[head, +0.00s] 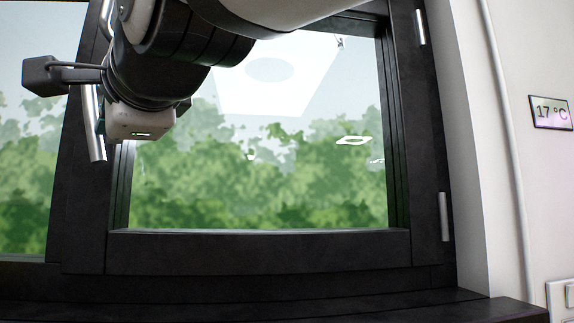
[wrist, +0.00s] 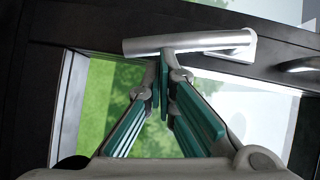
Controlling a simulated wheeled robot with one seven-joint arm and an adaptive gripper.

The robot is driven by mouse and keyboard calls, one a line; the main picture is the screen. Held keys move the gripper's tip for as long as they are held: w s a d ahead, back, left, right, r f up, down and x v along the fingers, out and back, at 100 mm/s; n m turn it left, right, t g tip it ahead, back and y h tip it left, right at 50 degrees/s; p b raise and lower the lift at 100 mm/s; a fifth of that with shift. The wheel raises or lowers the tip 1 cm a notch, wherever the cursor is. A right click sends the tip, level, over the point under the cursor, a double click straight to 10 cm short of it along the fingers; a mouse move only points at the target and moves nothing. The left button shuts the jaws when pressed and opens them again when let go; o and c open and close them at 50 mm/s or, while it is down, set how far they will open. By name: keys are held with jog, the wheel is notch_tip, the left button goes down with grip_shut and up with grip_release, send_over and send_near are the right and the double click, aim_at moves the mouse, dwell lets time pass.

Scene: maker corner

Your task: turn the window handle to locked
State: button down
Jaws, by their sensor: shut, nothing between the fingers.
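The window handle (wrist: 190,42) is a silver bar on a pale base plate, fixed to the dark sash frame. In the head view its lower part (head: 96,135) hangs almost straight down along the left stile; its base is hidden behind my wrist. My gripper (wrist: 166,80) has teal pads, and its fingers are closed together with nothing between them. In the wrist view the fingertips lie right beside the bar, near its middle; I cannot tell whether they touch it. In the head view the fingers are hidden.
The dark window frame (head: 260,252) surrounds a large pane showing trees. Another silver piece (wrist: 300,63) is on the frame beyond the handle's base. Silver hinges (head: 444,217) are on the right side. A temperature display (head: 551,112) hangs on the right wall. A dark sill runs below.

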jog(key=shift+s+a+f+m+t+y+b, duration=0.1)
jog(key=shift+a+f+m+t+y+b, duration=0.2)
jog(key=shift+a+m+b, duration=0.35)
jog(key=shift+s+a+f+m+t+y+b, duration=0.1)
jog(key=shift+a+f+m+t+y+b, duration=0.2)
jog(key=shift+b, duration=0.65)
